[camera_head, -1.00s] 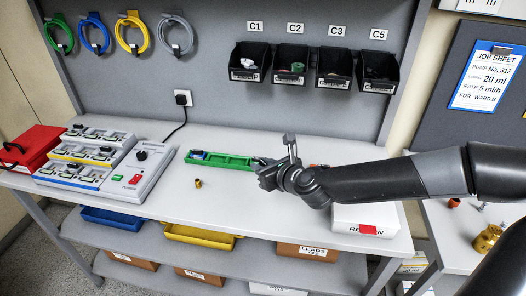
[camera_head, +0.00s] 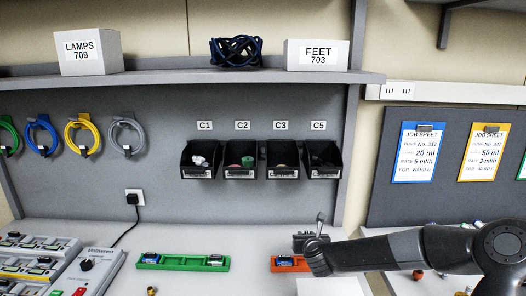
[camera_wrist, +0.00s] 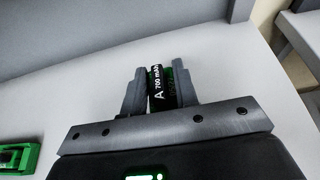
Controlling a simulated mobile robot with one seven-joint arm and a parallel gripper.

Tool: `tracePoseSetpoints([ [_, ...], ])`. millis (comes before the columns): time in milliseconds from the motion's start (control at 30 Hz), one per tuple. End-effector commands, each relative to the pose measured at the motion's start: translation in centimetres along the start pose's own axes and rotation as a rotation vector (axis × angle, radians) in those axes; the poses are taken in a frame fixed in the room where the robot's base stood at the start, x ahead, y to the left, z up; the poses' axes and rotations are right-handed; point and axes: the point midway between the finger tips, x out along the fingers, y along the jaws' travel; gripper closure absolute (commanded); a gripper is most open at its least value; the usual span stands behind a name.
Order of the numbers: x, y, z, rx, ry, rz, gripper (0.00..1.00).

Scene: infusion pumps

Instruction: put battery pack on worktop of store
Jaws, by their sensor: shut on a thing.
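The battery pack (camera_wrist: 161,86) is a small black block labelled "A 700 mAh", with green at its side. It sits between both fingers of my gripper (camera_wrist: 160,92), which is shut on it. In the wrist view, the pale worktop (camera_wrist: 85,85) lies behind the pack; I cannot tell the gap between them. In the head view my gripper (camera_head: 309,241) is over the right part of the worktop (camera_head: 205,236), by the orange tray. The pack cannot be made out there.
A green tray (camera_head: 183,266) with small packs lies left of my gripper. An orange tray (camera_head: 286,268) holds a pack. A grey tester (camera_head: 100,268) stands further left. Black bins (camera_head: 240,160) hang on the back panel. Bare worktop shows between the trays.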

Motion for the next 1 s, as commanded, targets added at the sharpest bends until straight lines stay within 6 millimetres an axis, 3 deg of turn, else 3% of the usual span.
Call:
tracePoseSetpoints([
  [567, 0.0, 0.0, 0.2, -0.003, -0.001, 0.0, 1.0],
  [667, -0.7, 2.0, 0.7, -0.026, -0.002, 0.05, 1.0],
  [767, -2.1, 5.6, 1.6, -0.066, -0.004, 0.143, 1.0],
  [1000, -8.0, 16.1, 2.3, -0.19, -0.001, 0.439, 1.0],
])
